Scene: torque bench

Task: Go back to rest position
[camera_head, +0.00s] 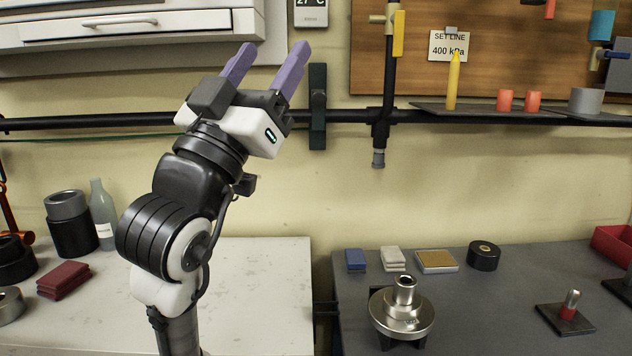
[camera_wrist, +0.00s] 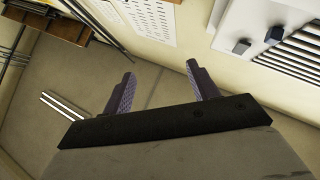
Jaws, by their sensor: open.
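My gripper (camera_head: 268,66) is raised well above the benches in the head view, in front of the wall between the white cabinet and the wooden board. Its two purple fingers point up and to the right. They are spread apart with nothing between them. In the wrist view my gripper (camera_wrist: 160,85) also shows open and empty, with wall and ceiling beyond the fingers. My arm rises from the lower left of the head view.
A black pipe (camera_head: 345,116) runs along the wall behind my arm. A metal flanged part (camera_head: 402,312) stands on the dark bench (camera_head: 480,325). A bottle (camera_head: 102,214) and red cloths (camera_head: 63,280) are on the light bench (camera_head: 265,300). The air around my gripper looks clear.

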